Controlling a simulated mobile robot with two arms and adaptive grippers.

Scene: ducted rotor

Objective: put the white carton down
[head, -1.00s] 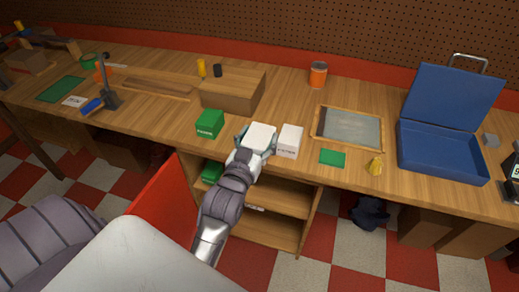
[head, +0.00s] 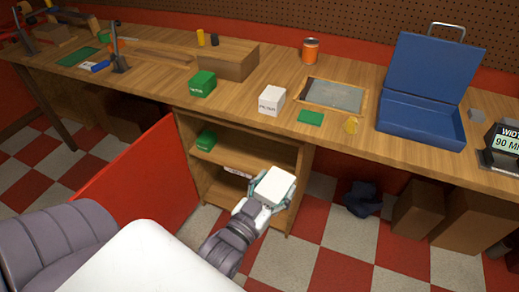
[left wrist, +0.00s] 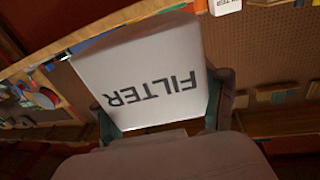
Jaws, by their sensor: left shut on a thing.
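My left gripper (head: 268,193) is shut on a white carton (head: 273,184). It holds the carton in the air in front of the open shelf unit (head: 298,190), below the bench top's height in the picture. In the left wrist view the carton (left wrist: 140,65) shows the word FILTER upside down, with a finger at each side. A second white carton (head: 271,100) with print on its front stands upright on the bench. My right gripper is not in view.
A green box (head: 202,84) stands on the bench (head: 235,112), and another green box (head: 206,140) is in the shelf unit. A red panel (head: 140,168) stands left of the unit. A blue case (head: 420,118) is open at right. Bare bench shows between the green box and the second carton.

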